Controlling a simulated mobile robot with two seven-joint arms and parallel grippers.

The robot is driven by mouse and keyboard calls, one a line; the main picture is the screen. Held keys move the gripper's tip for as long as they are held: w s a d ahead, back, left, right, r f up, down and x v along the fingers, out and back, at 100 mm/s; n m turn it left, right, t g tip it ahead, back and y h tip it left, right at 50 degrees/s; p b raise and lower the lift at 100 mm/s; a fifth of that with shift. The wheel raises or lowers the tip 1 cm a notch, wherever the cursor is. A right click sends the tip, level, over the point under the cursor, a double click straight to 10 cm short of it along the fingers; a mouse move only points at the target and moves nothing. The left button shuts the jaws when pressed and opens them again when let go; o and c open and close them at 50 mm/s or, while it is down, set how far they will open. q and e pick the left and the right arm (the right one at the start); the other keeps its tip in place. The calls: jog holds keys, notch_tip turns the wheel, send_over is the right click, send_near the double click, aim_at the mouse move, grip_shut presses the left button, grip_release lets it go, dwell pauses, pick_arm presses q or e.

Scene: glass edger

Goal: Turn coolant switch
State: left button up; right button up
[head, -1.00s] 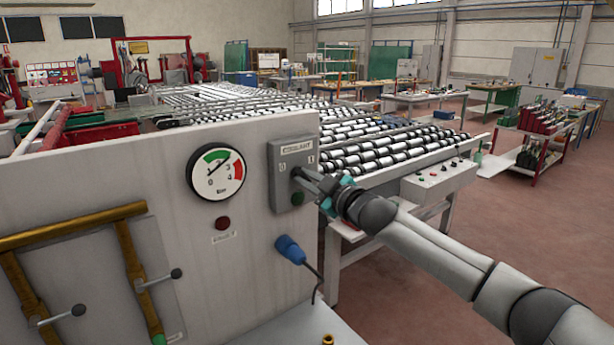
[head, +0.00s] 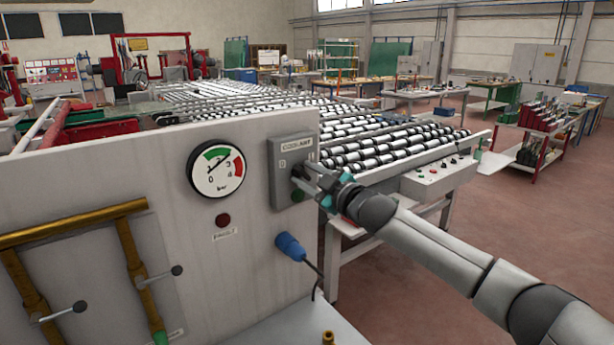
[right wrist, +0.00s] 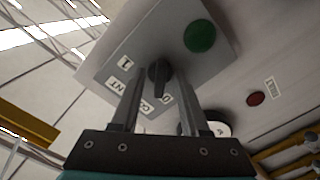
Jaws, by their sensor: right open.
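The coolant switch is a dark knob (right wrist: 158,77) on a grey box (head: 283,155) labelled COOLANT, fixed to the machine's front panel. In the right wrist view the knob lies between the "0" and "1" labels, its long grip roughly upright in the picture. My right gripper (right wrist: 158,88) is open, with one finger on each side of the knob; I cannot tell whether either finger touches it. In the head view the right gripper (head: 305,179) is at the box's right side and hides the knob. My left gripper is not in view.
A green button (right wrist: 200,36) sits on the box beside the knob. A pressure gauge (head: 216,171), a red lamp (head: 223,220) and a blue plug (head: 289,246) with a cable are on the panel nearby. A roller conveyor (head: 390,145) stands behind the arm.

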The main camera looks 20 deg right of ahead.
jog(key=shift+s, duration=0.1)
jog(key=b+v, duration=0.3)
jog(key=v, duration=1.2)
jog(key=shift+d, duration=0.1)
dwell(0.4)
